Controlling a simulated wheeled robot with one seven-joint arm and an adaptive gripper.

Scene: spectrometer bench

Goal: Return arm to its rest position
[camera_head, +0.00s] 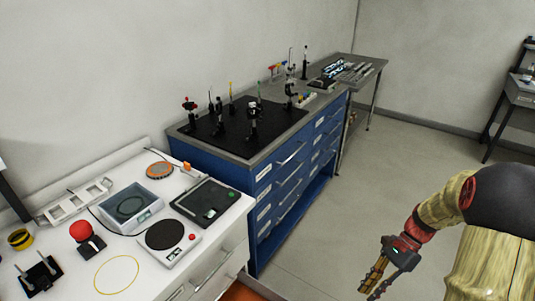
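My gripper (373,281) hangs at the lower right of the head view, at the end of my arm. It points down over the grey floor, to the right of the benches, and touches nothing that I can see. Its two tan fingers lie close to each other. The picture is too small to tell whether they are fully shut, and I see no object between them. The upper part of my arm runs off the right edge.
A white bench (217,246) with several devices stands at the lower left. A blue drawer cabinet (262,180) with a black board (235,133) stands behind it, and a grey table (374,65) beyond. A dark shelf unit (520,97) is at the far right. The floor (420,140) between is clear.

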